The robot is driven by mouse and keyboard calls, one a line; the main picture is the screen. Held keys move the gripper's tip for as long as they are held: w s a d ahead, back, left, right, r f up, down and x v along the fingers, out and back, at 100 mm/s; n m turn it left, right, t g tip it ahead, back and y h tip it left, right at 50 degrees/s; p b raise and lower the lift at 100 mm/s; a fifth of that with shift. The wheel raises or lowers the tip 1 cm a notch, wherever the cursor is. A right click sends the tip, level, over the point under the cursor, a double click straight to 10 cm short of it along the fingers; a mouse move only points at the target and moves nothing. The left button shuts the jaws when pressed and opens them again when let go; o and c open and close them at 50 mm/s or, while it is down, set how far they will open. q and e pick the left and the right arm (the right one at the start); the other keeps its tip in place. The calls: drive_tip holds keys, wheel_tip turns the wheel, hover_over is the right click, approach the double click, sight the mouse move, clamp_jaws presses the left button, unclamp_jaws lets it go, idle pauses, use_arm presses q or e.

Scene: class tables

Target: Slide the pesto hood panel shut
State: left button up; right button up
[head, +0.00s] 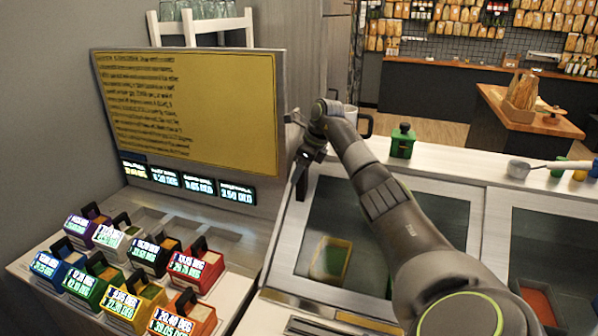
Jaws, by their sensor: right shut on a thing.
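The hood panel (335,210) is a dark glass sheet in a pale frame on the counter, right of the yellow board. Through its glass I see a tan-rimmed container with green contents (330,260), which looks like the pesto. A dark upright handle (300,184) stands at the panel's upper left edge. My right gripper (305,158) is at the top of this handle and shut on it; the exact finger contact is small and partly hidden. My right arm crosses the panel and hides much of its right side. My left gripper is out of view.
A second glass hood panel (555,245) lies at the right, with a red container under it. A green jar (403,142) and a ladle (530,168) stand on the ledge behind. Several coloured labelled boxes (143,300) fill the lower left. A yellow board (190,115) rises behind them.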

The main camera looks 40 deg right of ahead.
drive_tip(key=o, duration=1)
drive_tip(key=shift+s+d, duration=0.1)
drive_tip(key=shift+r, duration=0.15)
drive_tip(key=shift+s+r, duration=0.1)
drive_tip(key=shift+r, duration=0.2)
drive_tip(key=shift+b+v, duration=0.7)
drive_tip(key=shift+v, duration=7.65)
drive_tip(key=shift+d+f, duration=0.1)
